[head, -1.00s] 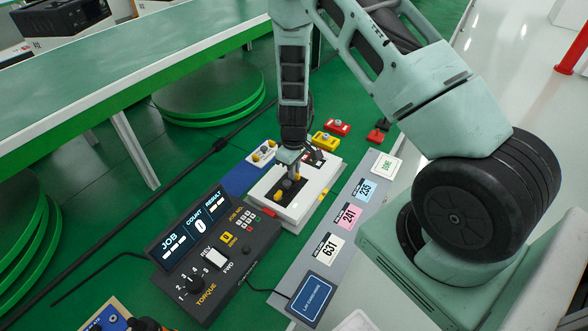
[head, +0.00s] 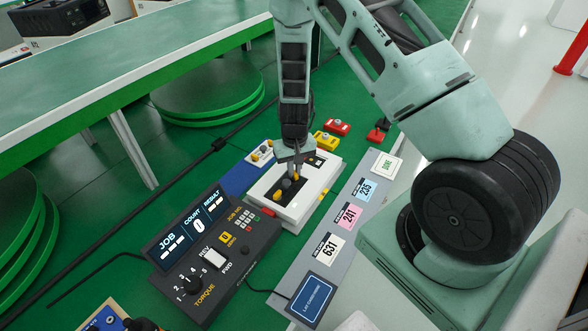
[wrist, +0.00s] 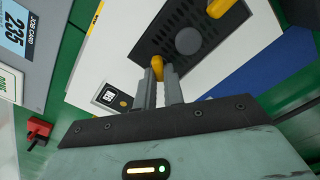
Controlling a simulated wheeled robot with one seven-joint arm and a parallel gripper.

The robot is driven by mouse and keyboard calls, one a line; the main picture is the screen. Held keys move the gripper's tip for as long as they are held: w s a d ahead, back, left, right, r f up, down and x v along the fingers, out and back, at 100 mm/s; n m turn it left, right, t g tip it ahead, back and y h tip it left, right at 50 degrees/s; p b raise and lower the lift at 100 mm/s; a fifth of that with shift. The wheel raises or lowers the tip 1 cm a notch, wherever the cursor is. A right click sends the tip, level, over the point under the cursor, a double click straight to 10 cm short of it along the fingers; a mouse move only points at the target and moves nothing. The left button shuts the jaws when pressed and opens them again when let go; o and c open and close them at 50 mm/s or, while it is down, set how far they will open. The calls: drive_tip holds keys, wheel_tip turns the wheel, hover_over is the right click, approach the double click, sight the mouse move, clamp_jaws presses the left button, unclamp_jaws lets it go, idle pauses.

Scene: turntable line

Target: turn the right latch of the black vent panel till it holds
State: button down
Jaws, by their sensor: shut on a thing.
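The black vent panel (head: 268,194) sits in the top of a white housing (head: 317,184). In the wrist view the panel (wrist: 166,42) shows a slotted grille and a round grey knob (wrist: 188,40). The right latch (wrist: 157,66) is a small yellow tab at the panel's near edge in the wrist view. My gripper (wrist: 160,86) is shut on this latch, its fingers partly hiding it. A second yellow latch (wrist: 217,8) is at the far edge, clear of my gripper. In the head view my gripper (head: 296,170) reaches down at the panel's upper right end.
A dark torque console (head: 215,255) stands at the front left. A grey strip with job cards (head: 350,214) runs along the right. Yellow (head: 325,141) and red (head: 337,127) blocks sit behind the housing. A blue mat (head: 238,178) lies to its left.

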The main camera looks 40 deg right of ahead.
drive_tip(key=m, duration=0.5)
drive_tip(key=shift+d+m, duration=0.1)
drive_tip(key=shift+m, duration=0.2)
drive_tip(key=shift+s+m, duration=0.15)
drive_tip(key=shift+m, duration=2.05)
drive_tip(key=c, duration=1.5)
unclamp_jaws()
drive_tip(key=shift+r, duration=0.1)
wheel_tip(320, 180, up, 17)
drive_tip(key=shift+d+r, duration=0.1)
drive_tip(key=shift+r, duration=0.05)
